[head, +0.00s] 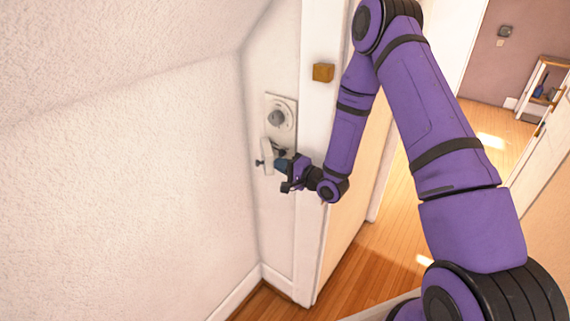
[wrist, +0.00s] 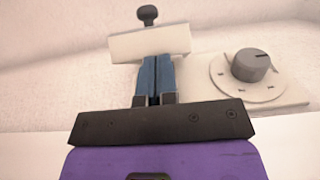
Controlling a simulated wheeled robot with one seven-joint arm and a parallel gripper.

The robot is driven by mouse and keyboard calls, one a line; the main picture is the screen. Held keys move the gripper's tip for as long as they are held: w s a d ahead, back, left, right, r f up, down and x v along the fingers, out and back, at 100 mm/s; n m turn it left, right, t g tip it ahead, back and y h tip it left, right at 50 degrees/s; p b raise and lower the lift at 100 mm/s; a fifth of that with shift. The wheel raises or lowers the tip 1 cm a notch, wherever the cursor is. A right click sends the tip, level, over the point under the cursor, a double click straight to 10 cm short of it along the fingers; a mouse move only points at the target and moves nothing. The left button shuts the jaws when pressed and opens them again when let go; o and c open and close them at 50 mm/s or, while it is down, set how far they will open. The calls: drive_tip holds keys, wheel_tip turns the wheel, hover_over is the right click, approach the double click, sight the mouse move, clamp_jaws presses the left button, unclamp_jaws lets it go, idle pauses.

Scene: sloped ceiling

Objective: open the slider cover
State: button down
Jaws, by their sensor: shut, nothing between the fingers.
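A small white block, which appears to be the slider cover (head: 266,154), sits on the wall beside the door frame, below a dial plate. It also shows in the wrist view (wrist: 150,44), tilted slightly, with a dark round knob (wrist: 147,14) beyond its far edge. My gripper (head: 280,166) is at the block's right side in the head view. In the wrist view my gripper (wrist: 153,66) has its blue fingers together and empty. Their tips meet the block's near edge in the picture; I cannot tell whether they touch it. The fingers hide part of the wall plate.
A plate with a grey dial (head: 278,117) is just above the block; the dial (wrist: 250,65) is right of my fingers in the wrist view. A brown wooden block (head: 323,72) sticks out from the white frame. The textured wall (head: 120,190) closes off the left side.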

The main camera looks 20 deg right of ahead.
drive_tip(key=a+m+t+h, duration=0.1)
drive_tip(key=a+h, duration=0.1)
drive_tip(key=a, duration=0.4)
drive_tip(key=shift+w+m, duration=0.25)
drive_tip(key=shift+m, duration=0.05)
drive_tip(key=shift+a, duration=0.15)
idle(0.4)
